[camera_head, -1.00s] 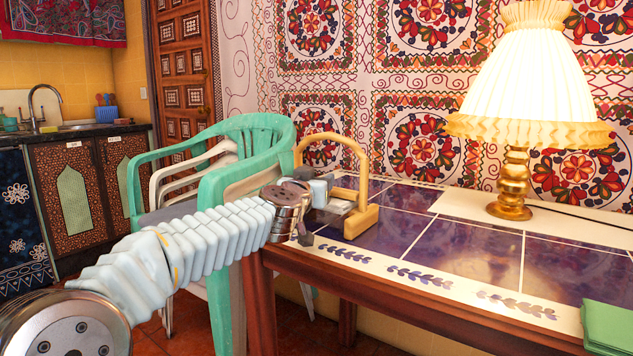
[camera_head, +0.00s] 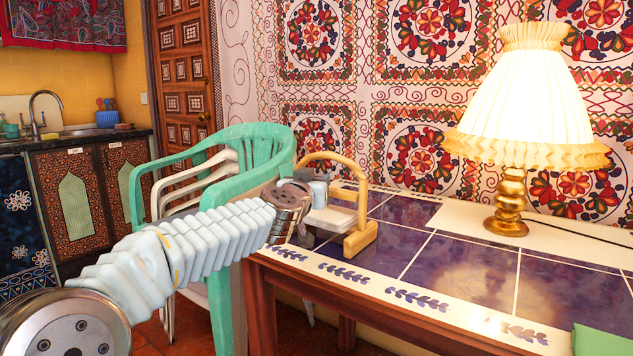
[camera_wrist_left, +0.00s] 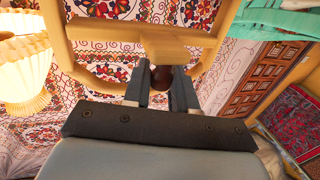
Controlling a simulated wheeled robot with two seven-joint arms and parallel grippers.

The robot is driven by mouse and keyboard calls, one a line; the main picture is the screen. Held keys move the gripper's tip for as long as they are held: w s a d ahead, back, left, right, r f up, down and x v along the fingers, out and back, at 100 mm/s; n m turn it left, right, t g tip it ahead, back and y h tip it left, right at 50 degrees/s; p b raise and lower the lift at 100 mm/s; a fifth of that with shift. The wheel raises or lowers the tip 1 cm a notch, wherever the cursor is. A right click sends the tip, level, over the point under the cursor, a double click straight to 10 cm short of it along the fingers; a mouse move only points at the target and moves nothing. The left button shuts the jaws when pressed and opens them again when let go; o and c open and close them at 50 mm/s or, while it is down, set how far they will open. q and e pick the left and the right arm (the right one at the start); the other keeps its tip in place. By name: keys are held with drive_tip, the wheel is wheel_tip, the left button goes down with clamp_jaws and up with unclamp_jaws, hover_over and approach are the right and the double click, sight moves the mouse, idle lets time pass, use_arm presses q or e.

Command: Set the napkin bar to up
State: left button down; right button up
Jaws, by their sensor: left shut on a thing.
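The wooden napkin holder stands at the table's left end in the head view, with a tall pale arch (camera_head: 335,156) and a thick foot (camera_head: 361,238). A white flat thing (camera_head: 332,219), apparently the napkins, lies in it. My left gripper (camera_head: 328,184) reaches in from the left at the arch. In the left wrist view the grey fingers (camera_wrist_left: 160,88) are shut around a dark brown round knob (camera_wrist_left: 161,77), just beside a wooden crosspiece (camera_wrist_left: 150,37). The knob seems to belong to the napkin bar; the bar's tilt is mostly hidden. My right gripper is not in view.
A lit lamp (camera_head: 512,190) stands right of the holder on the tiled table (camera_head: 455,268). A green cloth (camera_head: 597,341) lies at the lower right corner. Green and white chairs (camera_head: 240,150) stand close on the left. The table's middle is clear.

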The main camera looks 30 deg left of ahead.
use_arm(q)
drive_tip(key=shift+r, duration=0.3)
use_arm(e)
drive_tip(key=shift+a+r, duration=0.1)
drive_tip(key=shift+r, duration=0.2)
use_arm(q)
drive_tip(key=c, duration=1)
unclamp_jaws()
drive_tip(key=v, duration=1.3)
drive_tip(key=shift+s+d+b, duration=0.1)
drive_tip(key=shift+s+b, duration=0.2)
drive_tip(key=shift+s, duration=0.1)
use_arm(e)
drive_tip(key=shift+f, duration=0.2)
